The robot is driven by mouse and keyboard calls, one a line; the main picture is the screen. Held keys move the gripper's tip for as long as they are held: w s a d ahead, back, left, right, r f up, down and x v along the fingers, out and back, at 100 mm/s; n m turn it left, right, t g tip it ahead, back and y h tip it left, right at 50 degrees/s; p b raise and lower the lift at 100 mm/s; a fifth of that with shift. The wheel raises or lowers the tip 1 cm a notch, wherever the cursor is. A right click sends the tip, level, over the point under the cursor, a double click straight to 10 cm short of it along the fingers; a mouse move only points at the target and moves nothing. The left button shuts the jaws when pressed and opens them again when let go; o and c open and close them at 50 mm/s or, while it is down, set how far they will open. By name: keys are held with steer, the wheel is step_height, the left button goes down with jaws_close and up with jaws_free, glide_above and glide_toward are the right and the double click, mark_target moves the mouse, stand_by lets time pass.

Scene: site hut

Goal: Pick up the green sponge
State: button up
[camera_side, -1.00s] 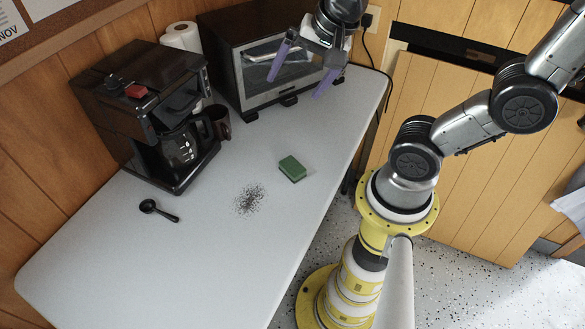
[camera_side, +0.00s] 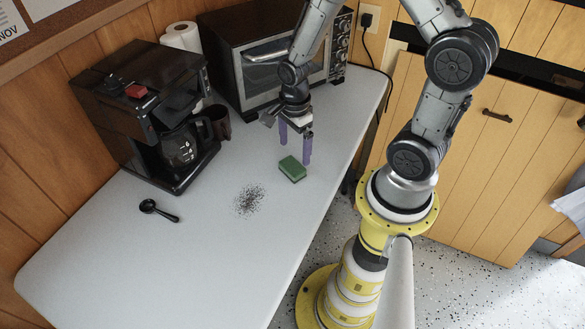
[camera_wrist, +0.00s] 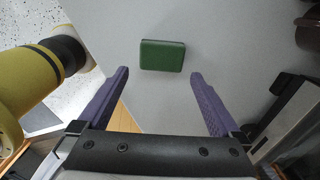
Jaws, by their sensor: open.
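The green sponge (camera_side: 292,169) lies flat on the white table, right of a patch of dark grounds. In the wrist view the sponge (camera_wrist: 162,55) shows whole, ahead of my fingertips and roughly midway between them. My gripper (camera_side: 295,158) has two purple fingers pointing down. They are open and empty, just behind the sponge in the side view. The gripper also shows in the wrist view (camera_wrist: 160,75), fingers spread wider than the sponge. The fingertips look apart from the sponge; their exact height above the table is hard to tell.
A coffee maker (camera_side: 128,110) and a dark mug (camera_side: 217,122) stand at the left and back. A toaster oven (camera_side: 262,75) stands behind my gripper. Dark grounds (camera_side: 249,199) and a black scoop (camera_side: 160,210) lie on the table (camera_side: 200,270), whose front is clear.

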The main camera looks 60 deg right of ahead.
mark_target(293, 165)
steer(key=shift+w+a+f, duration=0.1)
steer(key=shift+f, duration=1.65)
steer(key=shift+w+a+f, duration=0.1)
steer(key=shift+f, duration=1.6)
steer(key=shift+c, duration=0.2)
steer(key=c, duration=1)
